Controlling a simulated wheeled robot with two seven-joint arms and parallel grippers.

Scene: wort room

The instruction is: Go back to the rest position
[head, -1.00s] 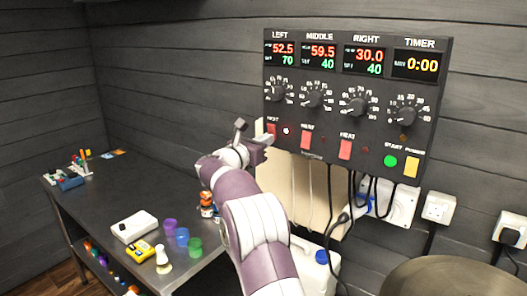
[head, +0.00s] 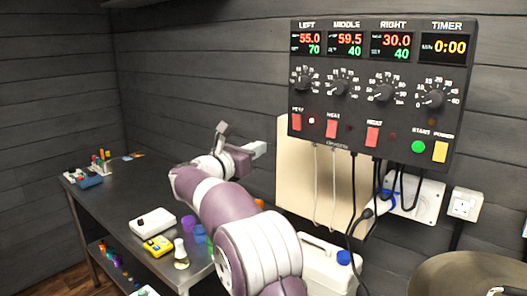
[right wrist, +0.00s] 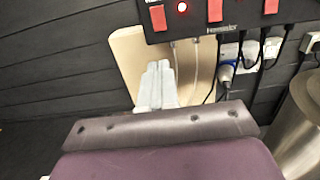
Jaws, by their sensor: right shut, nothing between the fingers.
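My right gripper (head: 258,149) is shut and empty, its pale fingers together, left of the control panel (head: 370,88) and apart from it. In the right wrist view its fingers (right wrist: 157,85) show in front of the beige board (right wrist: 128,50), below the panel (right wrist: 200,12). The panel displays read LEFT 55.0 over 70, MIDDLE 59.5 over 40, RIGHT 30.0 over 40 and TIMER 0:00. The light (head: 311,120) beside the left red switch (head: 297,122) is lit. The green start button (head: 418,146) is at the lower right. My left gripper is not in view.
A dark bench (head: 115,192) at left carries a white box (head: 152,223), a yellow device (head: 158,245) and small cups. A white jerrycan (head: 328,265) stands below the panel. Cables hang under it. A round metal lid (head: 465,275) is at lower right.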

